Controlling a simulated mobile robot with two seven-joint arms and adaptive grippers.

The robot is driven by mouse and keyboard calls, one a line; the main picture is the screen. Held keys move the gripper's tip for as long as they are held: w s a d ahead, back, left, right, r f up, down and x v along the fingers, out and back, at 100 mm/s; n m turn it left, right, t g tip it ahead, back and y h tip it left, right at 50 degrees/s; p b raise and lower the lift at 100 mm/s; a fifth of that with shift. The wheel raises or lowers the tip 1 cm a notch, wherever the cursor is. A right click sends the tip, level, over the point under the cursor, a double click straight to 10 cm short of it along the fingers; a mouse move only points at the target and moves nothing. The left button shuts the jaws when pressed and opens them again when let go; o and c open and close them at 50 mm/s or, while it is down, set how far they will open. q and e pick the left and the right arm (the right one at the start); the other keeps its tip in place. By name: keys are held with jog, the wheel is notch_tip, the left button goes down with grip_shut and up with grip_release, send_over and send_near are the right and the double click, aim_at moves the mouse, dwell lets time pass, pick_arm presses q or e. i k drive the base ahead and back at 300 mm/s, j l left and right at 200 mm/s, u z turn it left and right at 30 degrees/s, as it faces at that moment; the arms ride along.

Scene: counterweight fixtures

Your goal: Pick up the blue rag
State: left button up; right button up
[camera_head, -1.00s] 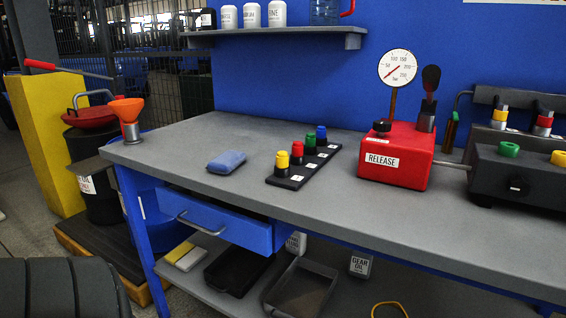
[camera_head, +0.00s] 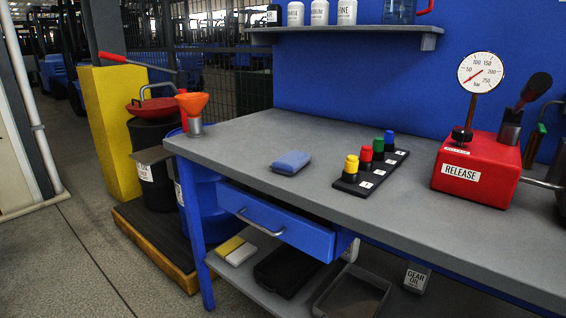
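Neither of my grippers shows in the head view.
A black strip (camera_head: 350,186) with yellow, red, green and blue knobs lies right of the rag. A red RELEASE box (camera_head: 478,170) with a gauge stands farther right. An orange funnel (camera_head: 193,105) is at the left bench corner. The blue drawer (camera_head: 275,222) looks slightly open.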

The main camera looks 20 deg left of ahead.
aim_at(288, 164)
jog(key=u, duration=0.5)
jog(key=z, duration=1.1)
jog(key=j+z, duration=0.2)
jog(key=z, duration=0.3)
jog(key=j+z, duration=0.25)
jog(key=z, duration=0.2)
jog(key=j+z, duration=0.25)
jog(key=z, duration=0.25)
jog(key=k+j+z, duration=0.1)
jog(key=j+z, duration=0.2)
jog(key=k+j+z, duration=0.15)
jog(key=j+z, duration=0.15)
jog(key=k+j+z, duration=0.3)
jog(key=i+j, duration=0.05)
jog(key=i, duration=0.05)
